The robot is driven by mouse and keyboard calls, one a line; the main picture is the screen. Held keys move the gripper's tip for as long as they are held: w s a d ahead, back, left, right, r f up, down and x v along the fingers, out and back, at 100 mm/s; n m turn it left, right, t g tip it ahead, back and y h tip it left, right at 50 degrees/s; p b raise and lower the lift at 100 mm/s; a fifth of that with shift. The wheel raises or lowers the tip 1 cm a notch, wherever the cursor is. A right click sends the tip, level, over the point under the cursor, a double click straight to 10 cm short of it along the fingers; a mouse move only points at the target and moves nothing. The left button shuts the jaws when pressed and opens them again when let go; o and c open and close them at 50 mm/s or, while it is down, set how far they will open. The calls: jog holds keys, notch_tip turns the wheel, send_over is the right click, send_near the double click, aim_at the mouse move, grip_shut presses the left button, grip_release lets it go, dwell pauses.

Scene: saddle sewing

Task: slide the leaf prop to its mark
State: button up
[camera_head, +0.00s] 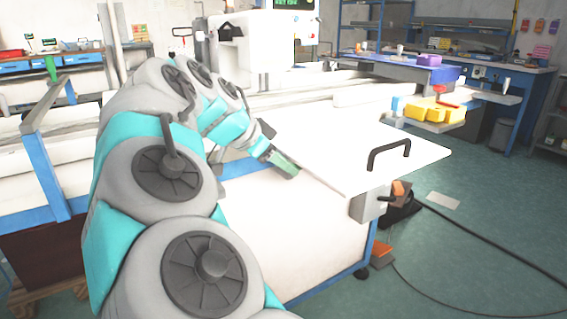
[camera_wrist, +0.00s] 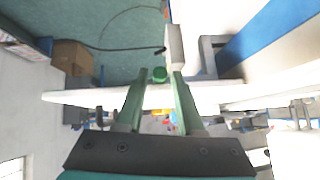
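My gripper (camera_head: 285,166) has green fingers and is beside the blue-edged side of the white table, low at its left part. In the wrist view my gripper (camera_wrist: 159,79) is open, its two green fingers apart. The white leaf (camera_head: 425,152), with a black handle (camera_head: 389,154), sticks out at the table's right end. The leaf also shows edge-on in the wrist view (camera_wrist: 75,97). I cannot clearly make out the prop.
The white machine (camera_head: 265,45) stands behind the table. Yellow parts (camera_head: 434,110) lie on a shelf beyond. A black cable (camera_head: 480,235) crosses the green floor, which is otherwise mostly free at right.

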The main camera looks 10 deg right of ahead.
grip_shut()
dwell(0.4)
